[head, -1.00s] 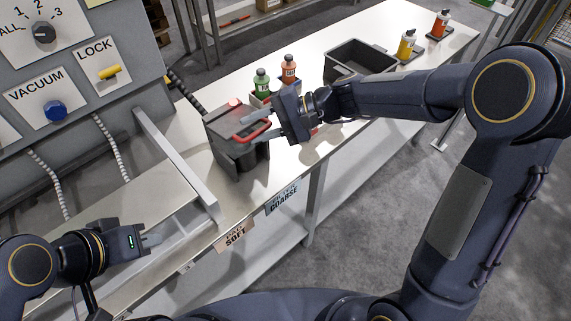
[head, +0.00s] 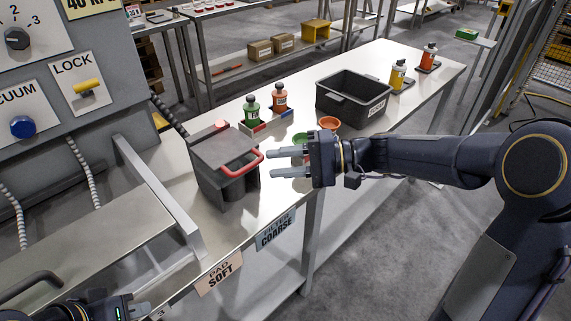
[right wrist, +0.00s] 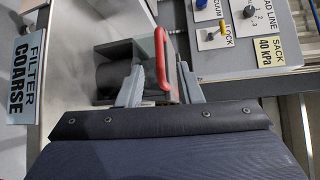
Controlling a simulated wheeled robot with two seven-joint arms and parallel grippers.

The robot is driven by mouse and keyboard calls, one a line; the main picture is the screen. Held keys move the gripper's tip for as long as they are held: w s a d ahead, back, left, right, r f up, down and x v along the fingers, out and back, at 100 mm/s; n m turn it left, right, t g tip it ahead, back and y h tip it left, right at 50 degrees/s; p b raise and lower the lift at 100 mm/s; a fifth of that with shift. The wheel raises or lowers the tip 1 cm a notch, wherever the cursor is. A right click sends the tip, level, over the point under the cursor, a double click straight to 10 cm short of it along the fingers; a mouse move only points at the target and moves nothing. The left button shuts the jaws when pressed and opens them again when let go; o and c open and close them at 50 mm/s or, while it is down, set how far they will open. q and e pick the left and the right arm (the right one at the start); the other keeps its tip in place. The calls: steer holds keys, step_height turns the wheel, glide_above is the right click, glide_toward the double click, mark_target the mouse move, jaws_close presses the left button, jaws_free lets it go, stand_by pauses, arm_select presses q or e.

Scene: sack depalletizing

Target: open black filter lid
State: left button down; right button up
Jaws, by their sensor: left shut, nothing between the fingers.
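The black filter box (head: 222,185) stands on the white bench, its dark lid (head: 213,144) lying flat on top and looking closed. A red handle (head: 243,167) sticks out from the lid's right side. My right gripper (head: 270,163) is open and empty, just right of the handle, with its fingers pointing at it. In the right wrist view, the red handle (right wrist: 161,60) shows between the two spread fingers (right wrist: 160,88); whether they touch it I cannot tell. My left gripper (head: 142,308) is at the bottom left edge, shut and partly cut off.
Green (head: 251,111) and orange (head: 279,97) bottles stand behind the box. Small cups, including an orange one (head: 329,123), sit near my right gripper. A black bin (head: 352,97) is farther right. A metal rail (head: 160,195) and control panel (head: 60,70) lie left.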

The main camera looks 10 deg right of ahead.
steer(key=shift+d, duration=0.35)
steer(key=shift+s+r, duration=0.1)
